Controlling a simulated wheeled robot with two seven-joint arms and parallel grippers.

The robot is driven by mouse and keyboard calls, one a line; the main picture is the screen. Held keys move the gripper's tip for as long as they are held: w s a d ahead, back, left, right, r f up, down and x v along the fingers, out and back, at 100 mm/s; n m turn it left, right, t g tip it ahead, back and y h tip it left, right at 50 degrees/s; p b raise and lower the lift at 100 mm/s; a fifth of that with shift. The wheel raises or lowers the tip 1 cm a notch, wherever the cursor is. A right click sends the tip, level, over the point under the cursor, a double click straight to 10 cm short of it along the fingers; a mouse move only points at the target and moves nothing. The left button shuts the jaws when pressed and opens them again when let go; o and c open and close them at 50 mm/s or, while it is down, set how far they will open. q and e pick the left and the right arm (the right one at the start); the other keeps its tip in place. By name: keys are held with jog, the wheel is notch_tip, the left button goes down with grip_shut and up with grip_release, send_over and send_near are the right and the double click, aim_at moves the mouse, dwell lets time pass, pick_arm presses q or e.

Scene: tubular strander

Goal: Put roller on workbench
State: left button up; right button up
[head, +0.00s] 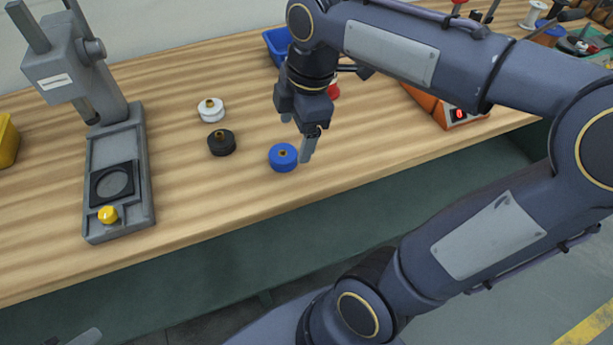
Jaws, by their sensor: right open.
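A blue roller (283,158) with a brass centre lies flat on the wooden workbench (215,65). A black roller (221,143) and a white roller (211,110) lie to its left, also flat on the bench. My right gripper (298,136) points down just above and beside the blue roller. Its jaws are open, with nothing seen between them; one finger overlaps the roller's right edge in the picture, and I cannot tell if they touch. A grey tip at the bottom left edge may be part of my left gripper (86,337); its jaws are not shown.
A grey press (145,180) with a yellow knob stands on the left. A yellow bin (7,140) is at the left edge. A blue bin (276,46), a red item and an orange device (440,112) are partly behind my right arm. Bench front is clear.

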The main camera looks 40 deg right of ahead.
jog(key=s+a+f+m+t+y, duration=0.1)
jog(key=s+a+f+m+t, duration=0.1)
jog(key=s+m, duration=0.3)
jog(key=s+a+f+m+t+y, duration=0.1)
jog(key=s+f+m, duration=0.4)
jog(key=m, duration=0.6)
jog(key=shift+s+a+m+t, duration=0.35)
jog(key=shift+a+m+t, duration=0.1)
jog(key=shift+t, duration=0.15)
jog(key=shift+f, duration=0.1)
notch_tip(320, 180, up, 5)
jog(key=p, duration=0.5)
jog(key=shift+c, duration=0.5)
